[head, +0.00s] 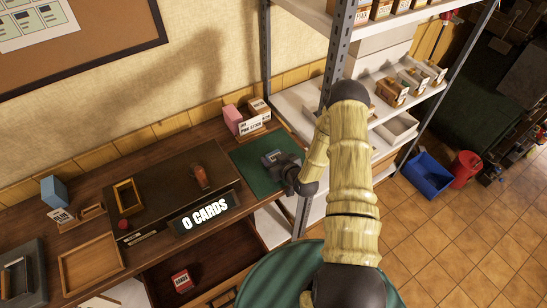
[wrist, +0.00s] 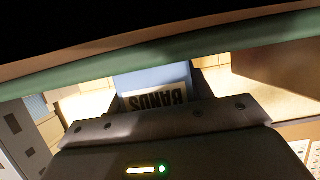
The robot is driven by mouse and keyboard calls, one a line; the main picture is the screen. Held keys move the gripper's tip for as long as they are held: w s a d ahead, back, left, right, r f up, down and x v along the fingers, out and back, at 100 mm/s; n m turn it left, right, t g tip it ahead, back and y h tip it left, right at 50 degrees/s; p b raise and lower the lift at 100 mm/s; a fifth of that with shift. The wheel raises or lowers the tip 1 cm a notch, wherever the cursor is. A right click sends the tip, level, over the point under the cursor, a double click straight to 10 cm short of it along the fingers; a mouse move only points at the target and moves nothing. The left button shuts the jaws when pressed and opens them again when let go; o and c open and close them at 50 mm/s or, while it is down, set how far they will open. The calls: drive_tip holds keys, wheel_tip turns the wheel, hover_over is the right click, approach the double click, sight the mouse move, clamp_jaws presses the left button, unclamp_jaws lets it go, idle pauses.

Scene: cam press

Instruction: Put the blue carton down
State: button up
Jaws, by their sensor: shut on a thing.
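My gripper (head: 278,162) is low over the green mat (head: 256,178) at the right end of the desk. In the wrist view, my gripper (wrist: 156,92) is shut on a blue carton (wrist: 150,78) with a white label that reads "BANDS" upside down. The green mat's edge (wrist: 60,72) runs close beyond the carton there. I cannot tell whether the carton touches the mat. In the head view my gripper hides the held carton. Another blue box (head: 54,191) stands at the left of the desk.
A pink carton (head: 233,119) and a brown-and-white carton (head: 259,108) stand behind the mat with label cards. The "0 CARDS" press (head: 170,200) is left of the mat. The metal shelf post (head: 332,60) rises to the right. Bare mat shows around my gripper.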

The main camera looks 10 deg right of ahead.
drive_tip(key=shift+f, duration=0.2)
drive_tip(key=o, duration=1)
drive_tip(key=shift+r, duration=0.1)
drive_tip(key=shift+r, duration=0.1)
drive_tip(key=b+v, duration=0.4)
drive_tip(key=v, duration=0.8)
drive_tip(key=shift+r, duration=0.1)
